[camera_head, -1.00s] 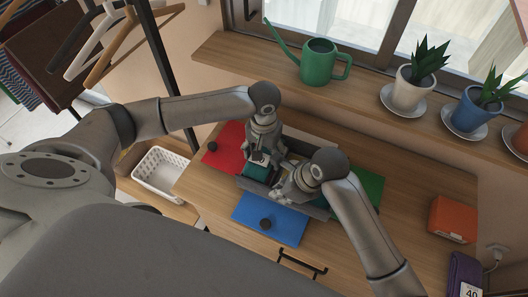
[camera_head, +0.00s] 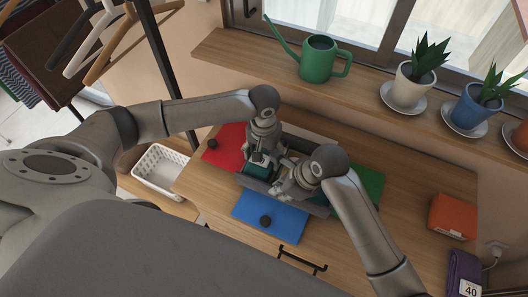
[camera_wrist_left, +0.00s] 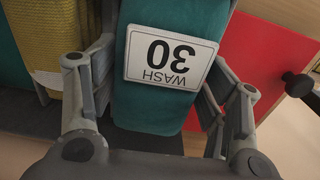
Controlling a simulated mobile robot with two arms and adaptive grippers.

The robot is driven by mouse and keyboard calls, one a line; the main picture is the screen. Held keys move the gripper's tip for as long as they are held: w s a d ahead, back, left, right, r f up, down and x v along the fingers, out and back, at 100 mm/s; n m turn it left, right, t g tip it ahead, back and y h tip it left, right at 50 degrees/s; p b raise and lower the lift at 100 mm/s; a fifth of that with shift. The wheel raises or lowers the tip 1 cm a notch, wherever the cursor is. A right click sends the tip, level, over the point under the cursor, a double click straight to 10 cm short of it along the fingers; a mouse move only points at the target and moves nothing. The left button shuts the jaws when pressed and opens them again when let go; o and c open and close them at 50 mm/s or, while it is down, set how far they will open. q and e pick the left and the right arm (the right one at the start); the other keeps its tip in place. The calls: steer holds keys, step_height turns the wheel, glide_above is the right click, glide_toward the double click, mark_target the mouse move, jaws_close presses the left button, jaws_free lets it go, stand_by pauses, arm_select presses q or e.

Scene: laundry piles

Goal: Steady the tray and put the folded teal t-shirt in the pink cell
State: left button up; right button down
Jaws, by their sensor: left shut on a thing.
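The folded teal t-shirt (camera_wrist_left: 172,75) carries a white "WASH 30" tag and lies between the two fingers of my left gripper (camera_wrist_left: 160,100), which is shut on it. In the head view my left gripper (camera_head: 258,160) points down at the left part of the grey tray (camera_head: 318,210). My right gripper (camera_head: 283,188) is at the tray's front side; its fingers are too small and overlapped to tell if they are open. Most of the tray's inside is hidden by my arms, and no pink cell shows.
A red panel (camera_head: 225,148) with a black knob, a blue panel (camera_head: 275,230) with a knob and a green panel (camera_head: 368,185) lie around the tray. A white basket (camera_head: 160,172) stands left.

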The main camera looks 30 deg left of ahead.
arm_select(q)
steer(key=shift+f, duration=0.3)
steer(key=o, duration=1.2)
steer(key=shift+c, duration=0.2)
steer(key=shift+r, duration=0.1)
steer(key=shift+r, duration=2.9)
arm_select(e)
steer(key=c, duration=1.6)
jaws_free()
steer(key=shift+o, duration=0.2)
steer(key=v, duration=1.2)
